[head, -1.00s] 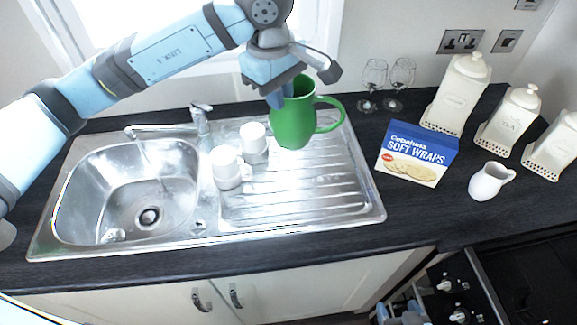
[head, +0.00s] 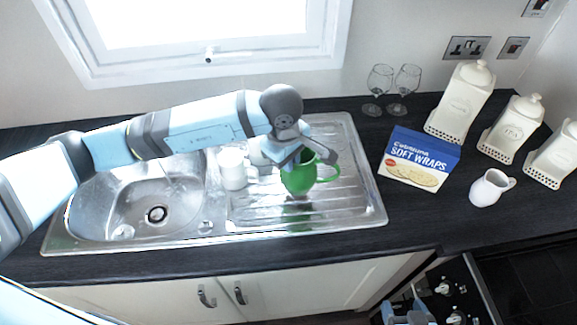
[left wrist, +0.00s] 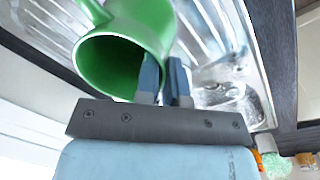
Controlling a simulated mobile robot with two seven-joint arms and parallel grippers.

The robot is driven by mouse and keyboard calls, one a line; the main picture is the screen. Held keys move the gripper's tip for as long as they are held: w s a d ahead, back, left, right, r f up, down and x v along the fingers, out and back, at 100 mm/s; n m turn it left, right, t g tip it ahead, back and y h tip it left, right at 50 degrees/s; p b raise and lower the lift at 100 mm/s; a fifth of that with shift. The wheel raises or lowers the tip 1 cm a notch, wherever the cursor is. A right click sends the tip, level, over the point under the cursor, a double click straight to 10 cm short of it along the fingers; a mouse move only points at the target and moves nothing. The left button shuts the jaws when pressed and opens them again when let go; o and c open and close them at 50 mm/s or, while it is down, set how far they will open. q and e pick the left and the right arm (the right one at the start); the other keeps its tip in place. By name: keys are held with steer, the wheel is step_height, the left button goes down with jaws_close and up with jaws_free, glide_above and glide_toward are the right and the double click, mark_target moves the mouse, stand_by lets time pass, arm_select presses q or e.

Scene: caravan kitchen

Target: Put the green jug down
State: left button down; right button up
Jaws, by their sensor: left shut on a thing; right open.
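The green jug (head: 300,180) is at the drainboard (head: 352,205) of the steel sink, upright, with its handle to the right. My left gripper (head: 297,160) comes from above and is shut on the jug's wall at the left of its rim. In the left wrist view the jug (left wrist: 130,45) shows its open mouth, with the fingers (left wrist: 165,80) at its wall. I cannot tell for sure whether the jug's base touches the drainboard. My right gripper (head: 408,312) is low at the bottom edge of the head view, in front of the cooker, open.
White mugs (head: 232,170) stand left of the jug, partly behind my arm. The sink bowl (head: 160,200) is further left. A soft wraps box (head: 418,160), two glasses (head: 379,85), a white jug (head: 490,187) and canisters (head: 462,100) stand to the right. The drainboard's right part is clear.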

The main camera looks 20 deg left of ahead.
arm_select(q)
steer(key=shift+f, duration=1.7)
steer(key=shift+f, duration=0.2)
steer(key=c, duration=1.2)
jaws_free()
steer(key=shift+c, duration=0.2)
